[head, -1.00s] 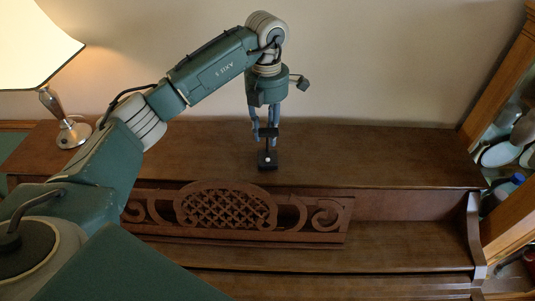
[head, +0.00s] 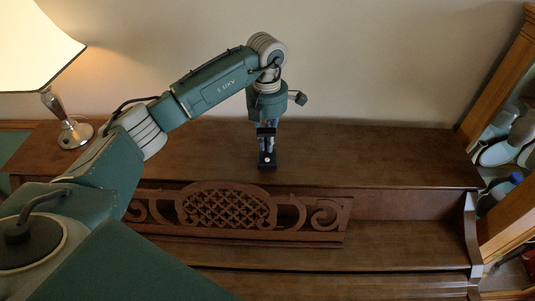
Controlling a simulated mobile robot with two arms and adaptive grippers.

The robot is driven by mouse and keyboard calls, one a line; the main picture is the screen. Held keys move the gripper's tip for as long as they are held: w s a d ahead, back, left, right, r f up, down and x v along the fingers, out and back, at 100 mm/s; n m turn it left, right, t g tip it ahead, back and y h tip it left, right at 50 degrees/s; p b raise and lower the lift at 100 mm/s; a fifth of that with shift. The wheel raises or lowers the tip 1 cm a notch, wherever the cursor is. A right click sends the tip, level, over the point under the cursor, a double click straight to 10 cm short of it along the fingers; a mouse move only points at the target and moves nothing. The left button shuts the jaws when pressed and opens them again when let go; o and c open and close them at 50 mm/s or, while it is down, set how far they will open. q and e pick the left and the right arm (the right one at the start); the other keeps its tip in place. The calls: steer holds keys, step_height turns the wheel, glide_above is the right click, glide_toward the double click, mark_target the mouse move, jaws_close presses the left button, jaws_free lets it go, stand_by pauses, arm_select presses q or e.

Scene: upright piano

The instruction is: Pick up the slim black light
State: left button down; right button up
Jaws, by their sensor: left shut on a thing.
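The slim black light (head: 267,161) stands on the piano's top near its front edge, just behind the carved music stand. It is small and dark, with a pale spot on its base. My left gripper (head: 267,145) points straight down from above and is shut on the light's upper part. The fingers hide part of the light. The light's base appears to rest on the piano top. My right gripper is not in the head view.
The upright piano's top (head: 390,155) is bare to the right. A lit lamp (head: 74,130) with a cream shade stands at the left. The carved music stand (head: 225,207) rises in front. The wall is close behind.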

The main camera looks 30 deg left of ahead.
arm_select(q)
steer(key=shift+r, duration=0.1)
steer(key=shift+w+r+b, duration=0.1)
steer(key=shift+r+b, duration=0.2)
steer(key=shift+r, duration=0.25)
step_height(320, 180, up, 7)
steer(key=shift+f+b, duration=0.15)
steer(key=shift+b, duration=0.95)
step_height(320, 180, up, 12)
steer(key=shift+p, duration=0.35)
